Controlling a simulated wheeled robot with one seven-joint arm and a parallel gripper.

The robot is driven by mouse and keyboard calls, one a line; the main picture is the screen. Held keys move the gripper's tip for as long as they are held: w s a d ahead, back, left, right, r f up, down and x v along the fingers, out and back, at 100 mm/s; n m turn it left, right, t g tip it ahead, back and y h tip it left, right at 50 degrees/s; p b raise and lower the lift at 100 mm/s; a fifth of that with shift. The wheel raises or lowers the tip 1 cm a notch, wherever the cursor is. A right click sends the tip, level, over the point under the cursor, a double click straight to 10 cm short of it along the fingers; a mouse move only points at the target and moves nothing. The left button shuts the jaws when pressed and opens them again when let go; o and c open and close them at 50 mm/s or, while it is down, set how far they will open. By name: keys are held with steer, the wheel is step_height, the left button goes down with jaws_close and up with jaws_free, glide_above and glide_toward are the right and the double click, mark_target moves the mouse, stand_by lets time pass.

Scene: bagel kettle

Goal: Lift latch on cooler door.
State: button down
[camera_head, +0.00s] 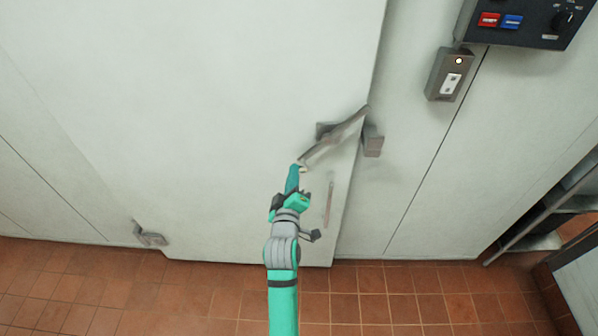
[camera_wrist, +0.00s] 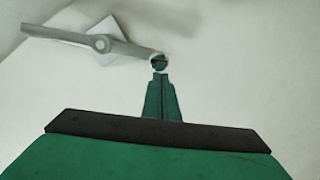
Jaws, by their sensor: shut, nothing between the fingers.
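The white cooler door (camera_head: 220,90) fills the middle of the head view. Its grey metal latch (camera_head: 336,137) is a long lever near the door's right edge, slanting from upper right to lower left. In the wrist view the latch (camera_wrist: 75,38) runs across the upper left, with a pivot on a pale plate. My gripper (camera_head: 297,168) is shut and empty, its tips at the lever's lower left end. In the wrist view the fingers (camera_wrist: 160,75) meet at the lever's end; I cannot tell if they touch it.
A grey catch (camera_head: 373,141) sits on the frame right of the door edge. A vertical handle (camera_head: 329,199) is close to the right of my gripper. A switch box (camera_head: 450,74) and dark control panel (camera_head: 520,20) are on the wall. Shelving (camera_head: 545,215) stands at right.

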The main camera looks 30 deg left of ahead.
steer(key=shift+w+d+f, duration=0.15)
steer(key=shift+d+f, duration=0.1)
steer(key=shift+f, duration=0.05)
stand_by(0.4)
steer(key=s+r, duration=0.3)
steer(key=s, duration=0.8)
steer(key=shift+s+d, duration=0.3)
steer(key=shift+d, duration=0.15)
steer(key=shift+w+f, duration=0.1)
